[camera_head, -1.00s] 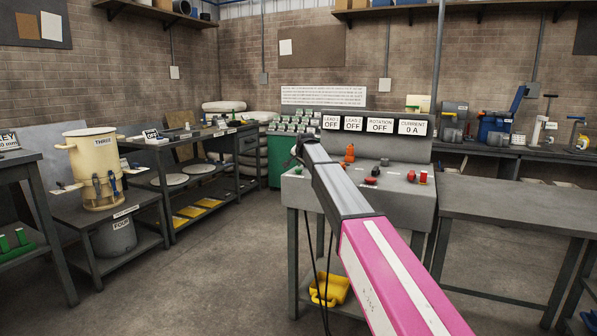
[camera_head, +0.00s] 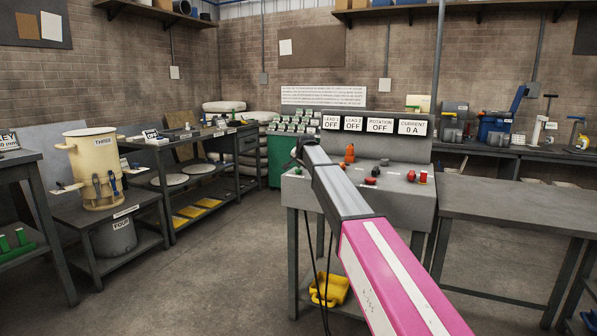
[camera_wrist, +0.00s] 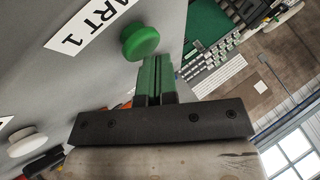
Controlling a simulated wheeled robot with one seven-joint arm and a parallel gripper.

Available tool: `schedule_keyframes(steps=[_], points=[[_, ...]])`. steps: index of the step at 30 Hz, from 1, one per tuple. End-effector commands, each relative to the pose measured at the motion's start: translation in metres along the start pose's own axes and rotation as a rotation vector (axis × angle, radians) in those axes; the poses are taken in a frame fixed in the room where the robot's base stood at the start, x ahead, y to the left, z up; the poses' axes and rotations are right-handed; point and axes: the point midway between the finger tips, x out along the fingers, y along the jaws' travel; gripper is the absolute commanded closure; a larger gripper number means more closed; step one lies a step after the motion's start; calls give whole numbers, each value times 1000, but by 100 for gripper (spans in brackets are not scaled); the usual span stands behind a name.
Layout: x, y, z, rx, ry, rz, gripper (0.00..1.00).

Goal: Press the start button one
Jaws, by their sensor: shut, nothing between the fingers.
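The start button one is a green mushroom-shaped knob (camera_wrist: 140,42) in the wrist view, standing out from the grey panel (camera_wrist: 60,75). A white label (camera_wrist: 90,27), cut off by the frame edge, reads "ART 1" beside it. My gripper (camera_wrist: 157,62) is shut and empty, its green fingers side by side, with their tips close to the button's edge. I cannot tell whether they touch it. In the head view my arm reaches to the left part of the grey control desk (camera_head: 395,205) and hides most of the gripper. The signs read LEAD 1 OFF (camera_head: 331,122) and LEAD 2 OFF (camera_head: 354,123).
ROTATION reads OFF (camera_head: 380,125) and CURRENT 0 A (camera_head: 412,127). Red controls (camera_head: 371,181) and an orange object (camera_head: 350,153) stand on the desk. A white knob (camera_wrist: 27,142) is on the same panel. A bare table (camera_head: 510,205) stands right; open floor lies left.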

Motion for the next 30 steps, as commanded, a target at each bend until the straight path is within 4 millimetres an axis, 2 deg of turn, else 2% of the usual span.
schedule_keyframes(steps=[22, 30], points=[[3, 2, 3, 0, -1, 1, 100], [-3, -3, -2, 0, 0, 0, 100]])
